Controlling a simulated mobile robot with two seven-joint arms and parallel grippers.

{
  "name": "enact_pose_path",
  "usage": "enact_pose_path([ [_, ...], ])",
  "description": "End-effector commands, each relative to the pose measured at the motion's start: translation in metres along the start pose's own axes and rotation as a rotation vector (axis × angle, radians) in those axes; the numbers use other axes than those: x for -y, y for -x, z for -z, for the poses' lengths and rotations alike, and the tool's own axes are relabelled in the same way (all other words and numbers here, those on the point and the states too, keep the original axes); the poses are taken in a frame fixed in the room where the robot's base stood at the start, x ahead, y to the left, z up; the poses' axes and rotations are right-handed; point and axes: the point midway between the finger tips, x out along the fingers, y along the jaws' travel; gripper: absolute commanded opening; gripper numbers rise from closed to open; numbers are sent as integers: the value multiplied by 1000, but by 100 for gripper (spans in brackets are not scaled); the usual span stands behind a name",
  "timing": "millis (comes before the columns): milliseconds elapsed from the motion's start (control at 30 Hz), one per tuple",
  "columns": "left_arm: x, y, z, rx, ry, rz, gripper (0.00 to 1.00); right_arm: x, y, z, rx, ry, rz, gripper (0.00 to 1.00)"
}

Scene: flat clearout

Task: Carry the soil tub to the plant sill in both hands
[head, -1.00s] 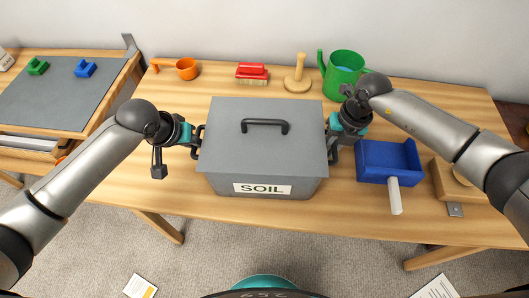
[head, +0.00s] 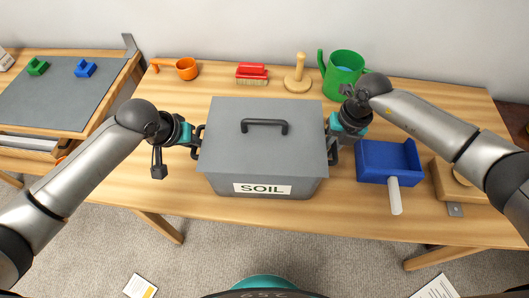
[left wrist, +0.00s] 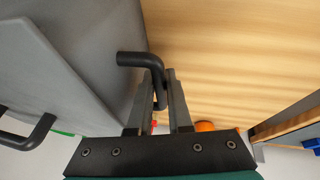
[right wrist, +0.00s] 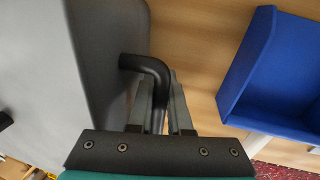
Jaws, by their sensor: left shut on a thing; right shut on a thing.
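The soil tub (head: 262,150) is a grey lidded box with a black handle on its lid and a white "SOIL" label on its front. It sits level at the middle of the wooden table in the head view. My left gripper (head: 197,141) is shut on the tub's black left side handle, which shows between its fingers in the left wrist view (left wrist: 155,75). My right gripper (head: 334,138) is shut on the right side handle, which shows in the right wrist view (right wrist: 157,80). I cannot make out a plant sill.
A blue dustpan (head: 386,160) with a white handle lies close right of the tub. A grey-topped bench (head: 60,98) is at left.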

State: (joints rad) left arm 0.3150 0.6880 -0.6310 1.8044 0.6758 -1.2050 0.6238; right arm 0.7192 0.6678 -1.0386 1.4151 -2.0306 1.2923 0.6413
Motion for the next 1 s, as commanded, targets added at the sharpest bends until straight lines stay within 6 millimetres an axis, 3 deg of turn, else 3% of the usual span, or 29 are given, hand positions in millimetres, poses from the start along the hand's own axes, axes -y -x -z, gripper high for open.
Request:
enact_pose_path([
  [567,-2,7,6,-12,-1,-3,0,-3,8,-4,11,0,-6,0],
  [1000,-7,28,15,-12,-1,-3,0,-7,32,-4,11,1,-5,0],
])
